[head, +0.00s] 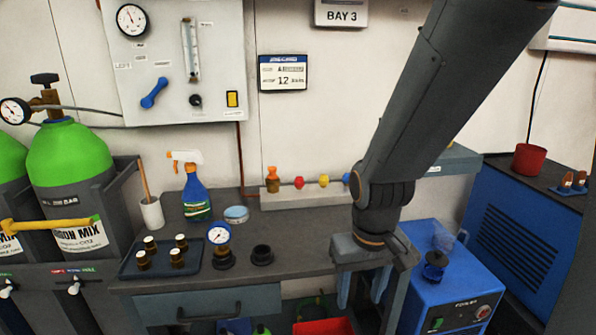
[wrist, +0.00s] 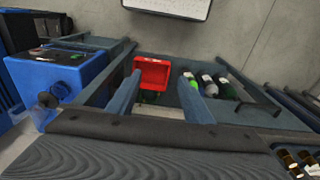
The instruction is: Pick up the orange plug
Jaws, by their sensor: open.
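An orange plug-like piece (head: 272,179) stands upright at the left end of a low grey ledge (head: 290,201) at the back of the bench. It appears to have a brownish lower part. My gripper (head: 363,290) hangs at the front right edge of the bench, well to the right of and nearer than the orange piece. Its two blue-grey fingers point down, apart and empty. They also show in the wrist view (wrist: 158,103), with open space between them. The orange piece is not seen in the wrist view.
Red (head: 299,183), yellow (head: 324,181) and blue pieces line the ledge. A spray bottle (head: 195,195), a gauge (head: 219,236), a dark ring (head: 262,255) and a tray (head: 130,265) occupy the bench's left. A blue machine (head: 455,285) stands right; a red bin (wrist: 152,73) is below.

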